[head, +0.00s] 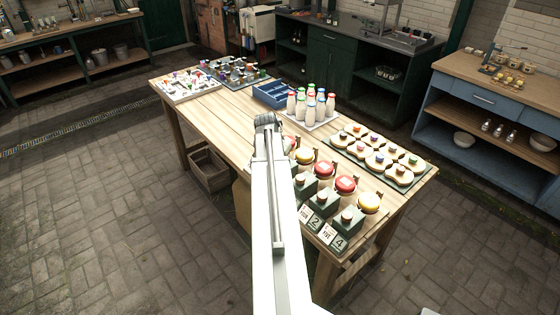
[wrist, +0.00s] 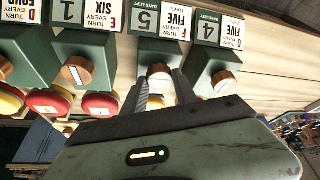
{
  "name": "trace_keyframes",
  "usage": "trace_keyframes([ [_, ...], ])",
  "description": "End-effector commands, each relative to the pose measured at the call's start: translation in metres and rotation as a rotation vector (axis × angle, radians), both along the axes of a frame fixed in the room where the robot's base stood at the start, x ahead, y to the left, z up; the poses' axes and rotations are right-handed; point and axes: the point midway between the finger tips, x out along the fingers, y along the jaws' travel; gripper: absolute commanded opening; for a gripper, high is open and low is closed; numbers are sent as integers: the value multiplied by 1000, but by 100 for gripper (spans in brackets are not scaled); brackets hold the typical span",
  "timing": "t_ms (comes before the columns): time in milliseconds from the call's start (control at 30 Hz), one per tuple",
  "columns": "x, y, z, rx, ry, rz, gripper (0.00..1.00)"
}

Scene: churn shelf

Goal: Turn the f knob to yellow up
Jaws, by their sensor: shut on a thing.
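In the wrist view, turned upside down, the f knob (wrist: 159,72) is a tan round knob with a pale mark, on a dark green block (wrist: 154,52). In the head view, my arm hides the gripper and the f knob.
Neighbouring knobs stand close on both sides, the E knob (wrist: 77,71) and the G knob (wrist: 224,82). Red and yellow round tops (head: 345,184) line the blocks. Milk bottles (head: 311,105), a blue tray (head: 271,94) and a board of round pieces (head: 378,160) share the wooden table (head: 205,110).

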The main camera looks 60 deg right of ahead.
Motion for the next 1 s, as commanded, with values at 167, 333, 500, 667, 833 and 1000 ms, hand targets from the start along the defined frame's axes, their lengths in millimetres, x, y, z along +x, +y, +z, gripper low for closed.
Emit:
trace_keyframes([
  [167,2,1,0,2,-4,-18,0],
  [333,2,1,0,2,-5,-21,0],
  [500,2,1,0,2,-5,-21,0],
  [667,1,0,0,1,-4,-21,55],
  [833,0,0,0,1,-3,-20,55],
  [1000,0,1,5,1,-2,-21,55],
])
